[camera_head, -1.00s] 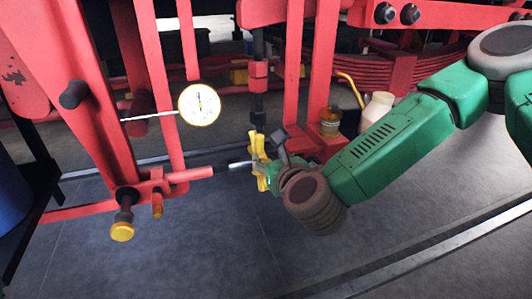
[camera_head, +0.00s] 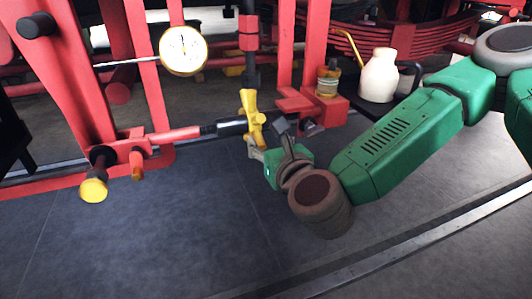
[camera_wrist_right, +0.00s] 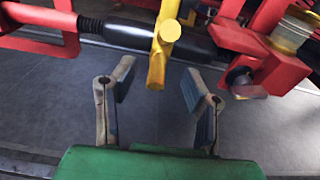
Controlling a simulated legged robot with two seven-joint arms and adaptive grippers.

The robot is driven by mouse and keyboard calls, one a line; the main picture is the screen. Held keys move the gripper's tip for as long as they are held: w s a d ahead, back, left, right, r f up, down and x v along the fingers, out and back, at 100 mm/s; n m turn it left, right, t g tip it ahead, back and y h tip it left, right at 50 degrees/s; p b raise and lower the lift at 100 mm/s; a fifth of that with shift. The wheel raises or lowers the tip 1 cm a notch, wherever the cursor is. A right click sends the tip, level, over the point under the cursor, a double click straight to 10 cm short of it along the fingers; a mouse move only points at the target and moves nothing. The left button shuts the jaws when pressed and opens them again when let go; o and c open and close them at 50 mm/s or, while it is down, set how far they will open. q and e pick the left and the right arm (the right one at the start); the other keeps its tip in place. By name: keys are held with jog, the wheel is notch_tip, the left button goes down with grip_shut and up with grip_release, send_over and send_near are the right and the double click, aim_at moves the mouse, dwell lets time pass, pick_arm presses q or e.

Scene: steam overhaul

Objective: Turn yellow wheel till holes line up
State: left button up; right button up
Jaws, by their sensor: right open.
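The yellow wheel (camera_head: 252,117) sits on a dark horizontal shaft with a red rod running off to the left. In the right wrist view the yellow wheel (camera_wrist_right: 163,45) shows edge-on, ahead of the fingers. My right gripper (camera_head: 262,150) is just below and in front of the wheel. The wheel's lower end is just beyond the gap. I cannot make out the holes. My left gripper is not in view.
A round dial gauge (camera_head: 183,50) hangs at the upper left on a thin rod. A yellow-ended knob (camera_head: 94,189) sits low on the red frame. A white oil can (camera_head: 379,76) and a small jar (camera_head: 328,80) stand behind my arm. The floor in front is clear.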

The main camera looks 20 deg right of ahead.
aim_at(264, 148)
notch_tip(264, 148, down, 4)
jog(key=b, duration=0.2)
jog(key=t+b, duration=0.1)
jog(key=b, duration=0.2)
jog(key=shift+w+d+r, duration=0.15)
jog(key=shift+r, duration=0.1)
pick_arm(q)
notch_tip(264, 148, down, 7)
pick_arm(e)
jog(key=shift+w, duration=2.35)
jog(key=shift+f, duration=0.1)
grip_shut()
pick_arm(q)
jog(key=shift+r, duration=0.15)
pick_arm(e)
jog(key=shift+r, duration=0.2)
